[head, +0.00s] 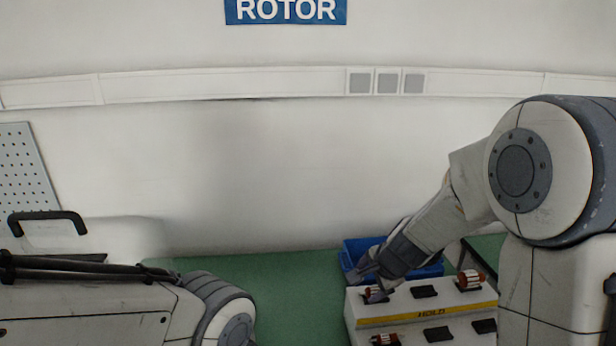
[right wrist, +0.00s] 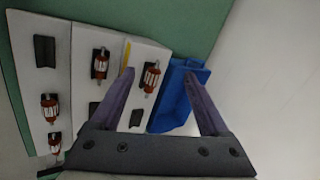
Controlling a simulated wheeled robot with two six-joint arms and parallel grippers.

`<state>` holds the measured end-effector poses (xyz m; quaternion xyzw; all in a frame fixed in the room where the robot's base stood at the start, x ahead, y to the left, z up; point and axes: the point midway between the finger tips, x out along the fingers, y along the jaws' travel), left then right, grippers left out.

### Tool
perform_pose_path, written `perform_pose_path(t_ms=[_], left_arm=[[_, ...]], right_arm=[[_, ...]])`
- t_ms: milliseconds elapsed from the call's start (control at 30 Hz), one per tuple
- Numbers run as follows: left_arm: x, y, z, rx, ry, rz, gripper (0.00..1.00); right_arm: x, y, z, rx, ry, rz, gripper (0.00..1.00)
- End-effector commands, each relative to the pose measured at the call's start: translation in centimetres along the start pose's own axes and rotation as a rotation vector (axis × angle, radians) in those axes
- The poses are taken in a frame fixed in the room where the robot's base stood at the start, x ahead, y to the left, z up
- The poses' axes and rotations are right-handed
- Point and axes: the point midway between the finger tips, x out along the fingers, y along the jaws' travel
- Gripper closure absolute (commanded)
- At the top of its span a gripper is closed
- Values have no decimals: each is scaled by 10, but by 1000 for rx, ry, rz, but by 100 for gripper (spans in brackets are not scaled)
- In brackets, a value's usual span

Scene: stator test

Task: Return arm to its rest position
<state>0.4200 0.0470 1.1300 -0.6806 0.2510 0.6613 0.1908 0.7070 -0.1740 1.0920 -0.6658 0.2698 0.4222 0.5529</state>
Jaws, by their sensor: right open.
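My right gripper (head: 368,278) is over the back left part of the white stepped rack (head: 372,312) in the head view. In the right wrist view its two fingers (right wrist: 159,75) are spread wide, with nothing held between them. A red-and-white rotor (head: 375,295) sits on the rack's top step close by the gripper.
A blue bin (head: 354,249) stands behind the rack, partly hidden by my right arm. Another rotor (head: 470,279) sits at the top step's right, one (head: 385,339) lower left. Dark slots (head: 424,291) are empty. The green table (head: 270,285) is clear left of the rack.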

Motion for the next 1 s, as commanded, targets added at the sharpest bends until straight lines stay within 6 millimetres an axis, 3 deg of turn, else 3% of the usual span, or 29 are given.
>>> perform_pose_path(t_ms=[33,100,200,333,500,600,1000], left_arm=[[0,0,0,0,0,0,100],[0,0,0,0,0,0,100],[0,0,0,0,0,0,100],[0,0,0,0,0,0,100],[0,0,0,0,0,0,100],[0,0,0,0,0,0,100],[0,0,0,0,0,0,100]], right_arm=[[-11,0,34,-133,-58,5,21],[-29,11,81,-356,-149,24,21],[-63,43,144,-721,-283,59,21],[-109,104,193,-1205,-431,115,21],[-150,166,203,-1684,-539,186,21],[-159,182,198,-1818,-560,212,21],[-162,188,196,-1861,-567,225,21]])
